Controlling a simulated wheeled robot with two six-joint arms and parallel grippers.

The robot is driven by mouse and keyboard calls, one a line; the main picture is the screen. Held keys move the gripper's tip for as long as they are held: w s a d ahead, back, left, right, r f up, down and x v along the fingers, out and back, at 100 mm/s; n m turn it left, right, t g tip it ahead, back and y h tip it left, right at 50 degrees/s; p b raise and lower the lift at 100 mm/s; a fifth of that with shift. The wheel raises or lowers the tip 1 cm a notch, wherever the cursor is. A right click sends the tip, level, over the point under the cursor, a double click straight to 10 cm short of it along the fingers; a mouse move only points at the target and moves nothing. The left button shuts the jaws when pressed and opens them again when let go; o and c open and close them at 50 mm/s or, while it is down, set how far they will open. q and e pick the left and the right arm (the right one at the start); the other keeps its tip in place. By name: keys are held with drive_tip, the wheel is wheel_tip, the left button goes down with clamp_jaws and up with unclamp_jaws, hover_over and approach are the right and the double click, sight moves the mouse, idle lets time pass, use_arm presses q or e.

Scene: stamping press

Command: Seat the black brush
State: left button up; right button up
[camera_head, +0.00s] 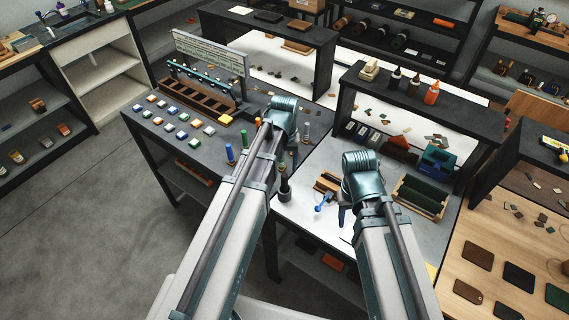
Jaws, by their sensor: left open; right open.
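On the grey bench, several upright coloured pieces stand around my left forearm: a blue one (229,154), a green one (282,167) and an orange one (258,122). A dark upright piece (285,186) stands at the bench's right edge; I cannot tell whether it is the black brush. My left gripper (283,134) is open above the bench, its fingers mostly hidden by my own arm. My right gripper (343,215) is open over the white table, beside a blue-headed tool (324,202). Neither gripper visibly holds anything.
Coloured blocks (182,125) lie in rows on the bench's left, before a brown slotted rack (200,97) and a sign board (208,58). A green-filled wooden box (421,196) stands right of my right gripper. Bottles (413,86) stand on a black shelf.

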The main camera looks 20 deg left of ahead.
use_arm(q)
wheel_tip(320, 180, up, 6)
drive_tip(key=p, duration=0.5)
use_arm(e)
wheel_tip(320, 180, up, 6)
wheel_tip(320, 180, down, 15)
drive_tip(key=b, duration=1.5)
use_arm(q)
drive_tip(key=s+d+f+m, duration=0.3)
drive_tip(key=s+d+f, duration=0.2)
drive_tip(key=s+f, duration=0.2)
drive_tip(key=s+d+f+m+y, duration=0.1)
drive_tip(key=s+d+f+m, duration=0.1)
drive_tip(key=s+d+f, duration=0.3)
wheel_tip(320, 180, down, 3)
drive_tip(key=shift+s+d+r+m, duration=0.1)
drive_tip(key=shift+s+d+m, duration=0.25)
drive_tip(key=shift+s, duration=0.8)
drive_tip(key=shift+a, duration=0.1)
